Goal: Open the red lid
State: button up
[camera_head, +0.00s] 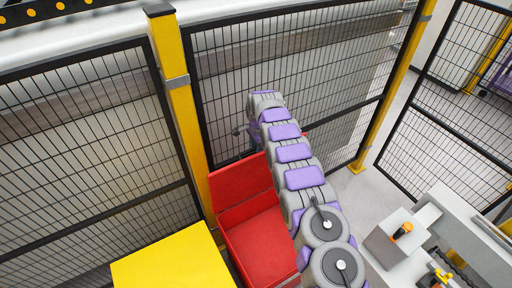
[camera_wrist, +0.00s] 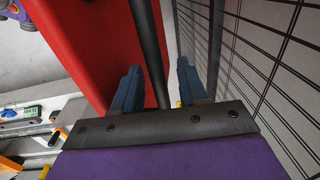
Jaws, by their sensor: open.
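The red lid (camera_head: 238,184) stands raised at the back of the red box (camera_head: 262,250), tilted up near the fence. The box's open top shows in front of it, partly covered by my arm. In the wrist view a large red panel (camera_wrist: 88,40), which looks like the lid, lies left of my gripper (camera_wrist: 160,68). The two blue fingers are apart, with a dark bar (camera_wrist: 150,45) passing between or behind them. I cannot tell whether they touch it. In the head view my arm reaches past the lid's right side and its end is mostly hidden.
Black mesh fence (camera_head: 285,70) with yellow posts (camera_head: 180,110) stands close behind the box, and mesh is also close at the right in the wrist view (camera_wrist: 270,70). A yellow surface (camera_head: 172,262) is left of the box. A grey machine (camera_head: 445,235) is at the right.

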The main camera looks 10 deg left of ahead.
notch_tip(320, 180, up, 17)
jog(key=p, duration=0.3)
jog(key=shift+s+r+p, duration=0.15)
jog(key=shift+s+p, duration=0.15)
jog(key=shift+d, duration=0.15)
dwell(0.4)
jog(key=s+d+r+n+g+b, duration=0.1)
jog(key=s+d+r+n+b, duration=0.2)
jog(key=s+d+r, duration=0.55)
jog(key=s+d+r+n+b, duration=0.1)
jog(key=s+d+n+b, duration=0.4)
jog(key=s, duration=0.9)
jog(key=s+d+f+n+b, duration=0.1)
jog(key=s+d+f, duration=0.1)
jog(key=s, duration=0.9)
jog(key=s+d+f+n+b, duration=0.1)
jog(key=s+f, duration=0.4)
jog(key=s, duration=0.6)
jog(key=s+d+f+g+b, duration=0.1)
jog(key=s+d+f, duration=0.3)
jog(key=s, duration=0.7)
jog(key=shift+s+d+n+b, duration=0.25)
jog(key=shift+d+n+b, duration=0.15)
jog(key=shift+b, duration=0.25)
